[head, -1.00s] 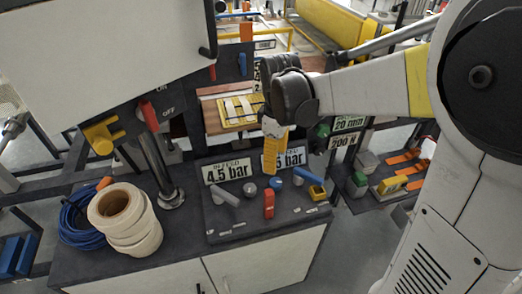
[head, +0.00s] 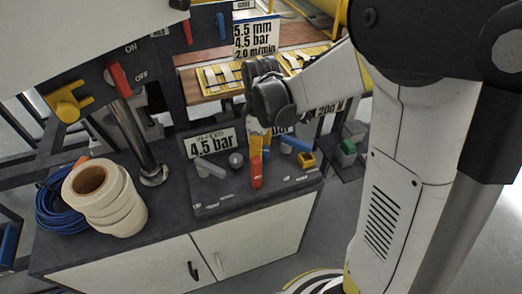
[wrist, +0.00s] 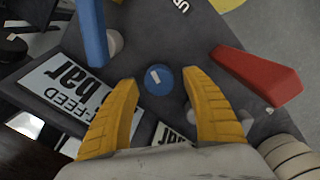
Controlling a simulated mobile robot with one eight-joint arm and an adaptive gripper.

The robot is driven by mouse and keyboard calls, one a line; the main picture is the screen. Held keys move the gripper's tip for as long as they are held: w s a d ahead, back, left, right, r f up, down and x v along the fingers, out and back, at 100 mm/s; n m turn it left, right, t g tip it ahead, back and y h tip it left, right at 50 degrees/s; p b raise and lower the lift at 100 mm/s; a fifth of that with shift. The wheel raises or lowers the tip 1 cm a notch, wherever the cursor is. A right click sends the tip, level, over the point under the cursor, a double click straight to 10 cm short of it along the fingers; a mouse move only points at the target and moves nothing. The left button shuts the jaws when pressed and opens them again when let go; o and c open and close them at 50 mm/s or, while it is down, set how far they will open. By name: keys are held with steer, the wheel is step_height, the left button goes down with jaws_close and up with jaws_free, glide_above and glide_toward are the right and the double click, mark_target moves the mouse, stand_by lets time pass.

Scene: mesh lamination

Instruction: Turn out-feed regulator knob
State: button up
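A round blue knob (wrist: 160,80) with a white mark shows in the wrist view, between and just beyond my fingertips. My gripper (wrist: 160,95) is open, with one yellow finger on each side of the knob. I cannot tell whether either finger touches it. In the head view my gripper (head: 258,138) points down over the dark panel and hides most of this spot. A sign ending in "FEED" and "bar" (wrist: 68,88) lies left of the knob in the wrist view. A blue lever (wrist: 92,32) is at upper left and a red lever (wrist: 258,75) at right.
The in-feed 4.5 bar sign (head: 211,143), a pale lever (head: 211,169) and a grey knob (head: 236,160) are left of my gripper. A yellow block (head: 307,160) sits at right. White tape rolls (head: 118,205) stand on the bench at left.

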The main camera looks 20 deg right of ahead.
steer(key=c, duration=1.1)
steer(key=shift+m, duration=0.4)
steer(key=m, duration=0.3)
steer(key=shift+m+p, duration=0.35)
steer(key=shift+m, duration=0.05)
steer(key=m, duration=0.4)
steer(key=shift+d+m, duration=0.15)
steer(key=shift+m, duration=0.15)
steer(key=m, duration=0.4)
steer(key=shift+d+p, duration=0.1)
steer(key=shift+p, duration=0.3)
steer(key=m, duration=0.4)
steer(key=shift+d, duration=0.1)
steer(key=shift+m, duration=0.5)
